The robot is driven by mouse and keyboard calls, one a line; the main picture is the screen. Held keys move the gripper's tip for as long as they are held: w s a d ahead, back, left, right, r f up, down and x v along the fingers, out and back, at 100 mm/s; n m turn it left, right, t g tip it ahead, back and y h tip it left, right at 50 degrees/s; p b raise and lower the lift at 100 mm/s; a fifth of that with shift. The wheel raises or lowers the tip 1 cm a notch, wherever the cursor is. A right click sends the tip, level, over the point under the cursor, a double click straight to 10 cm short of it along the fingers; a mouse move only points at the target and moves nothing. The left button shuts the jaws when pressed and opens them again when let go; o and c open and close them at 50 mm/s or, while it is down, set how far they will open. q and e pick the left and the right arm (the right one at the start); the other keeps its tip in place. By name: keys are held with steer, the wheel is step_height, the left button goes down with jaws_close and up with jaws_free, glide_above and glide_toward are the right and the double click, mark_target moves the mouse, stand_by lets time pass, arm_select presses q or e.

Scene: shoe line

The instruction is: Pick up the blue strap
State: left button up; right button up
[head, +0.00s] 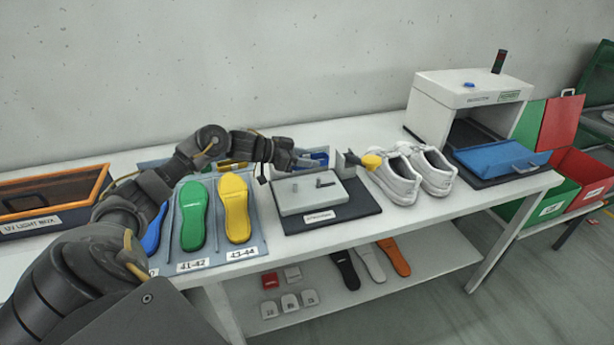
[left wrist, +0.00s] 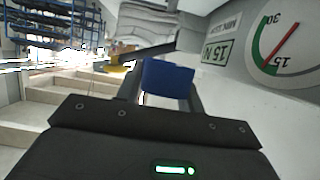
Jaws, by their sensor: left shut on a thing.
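My left gripper (head: 299,161) reaches over the back of the table, behind the grey fixture plate. In the left wrist view my left gripper (left wrist: 165,88) is shut on a blue strap (left wrist: 167,76), which shows as a plain blue piece between the two fingers. In the head view blue also shows just beyond the gripper, but I cannot tell the held strap apart there. My right gripper is not in view.
Green (head: 194,215) and yellow (head: 236,207) insoles lie left.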

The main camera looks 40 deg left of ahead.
arm_select(q)
step_height(320, 180, up, 9)
steer(key=shift+b, duration=0.4)
stand_by(1.0)
steer(key=s+d+f+m+g+h, duration=0.1)
steer(key=s+d+f+m, duration=0.1)
steer(key=s+d+f, duration=0.7)
steer(key=s+d+f+m+g+h, duration=0.1)
steer(key=s+d+f+g+h, duration=0.1)
steer(key=s+d+f, duration=0.7)
steer(key=d, duration=0.4)
steer(key=shift+d+m+g, duration=0.3)
steer(key=shift+m, duration=0.1)
